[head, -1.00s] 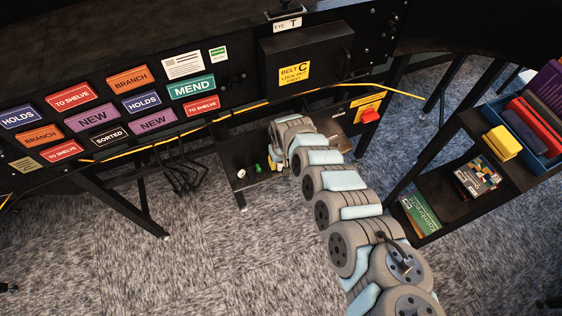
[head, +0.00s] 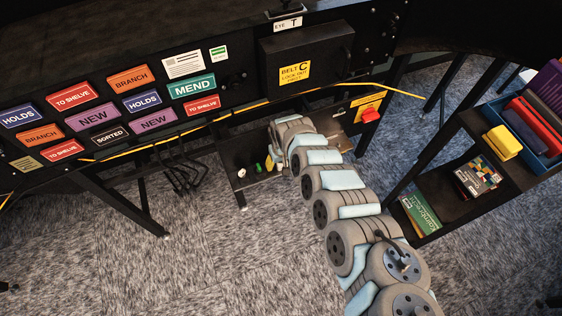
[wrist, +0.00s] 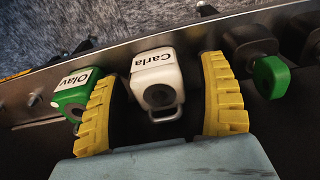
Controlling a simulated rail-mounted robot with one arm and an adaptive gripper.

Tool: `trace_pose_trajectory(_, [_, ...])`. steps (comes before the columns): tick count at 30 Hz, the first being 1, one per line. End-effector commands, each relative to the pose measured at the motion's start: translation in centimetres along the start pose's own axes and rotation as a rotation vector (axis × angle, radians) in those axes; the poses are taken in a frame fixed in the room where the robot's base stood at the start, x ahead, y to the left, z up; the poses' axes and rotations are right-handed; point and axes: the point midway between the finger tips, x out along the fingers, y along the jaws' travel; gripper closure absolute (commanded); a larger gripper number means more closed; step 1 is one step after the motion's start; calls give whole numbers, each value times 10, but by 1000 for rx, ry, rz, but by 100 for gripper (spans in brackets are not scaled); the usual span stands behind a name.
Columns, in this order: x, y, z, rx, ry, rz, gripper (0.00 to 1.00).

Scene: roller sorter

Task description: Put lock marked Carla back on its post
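The white lock marked Carla (wrist: 153,72) is in the wrist view, beside a metal strip, its label upside down. A dark round spot and a thin metal loop show on its near side. My gripper (wrist: 160,68) is open, one yellow finger on each side of the lock, with a gap visible on both sides. A green lock marked Olav (wrist: 72,92) sits just left, partly behind the left finger.
A green knob-like piece (wrist: 270,77) on a dark fitting stands right of the right finger. The low dark shelf (head: 236,187) carries small white and green pieces.

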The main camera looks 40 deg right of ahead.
Motion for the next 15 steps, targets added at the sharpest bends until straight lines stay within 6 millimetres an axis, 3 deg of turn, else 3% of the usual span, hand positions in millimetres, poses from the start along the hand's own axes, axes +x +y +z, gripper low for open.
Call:
trace_pose_trajectory(8, [-5, 1, -1, 2, 2, 0, 25])
trace_pose_trajectory(15, [-26, 2, -2, 0, 3, 2, 25])
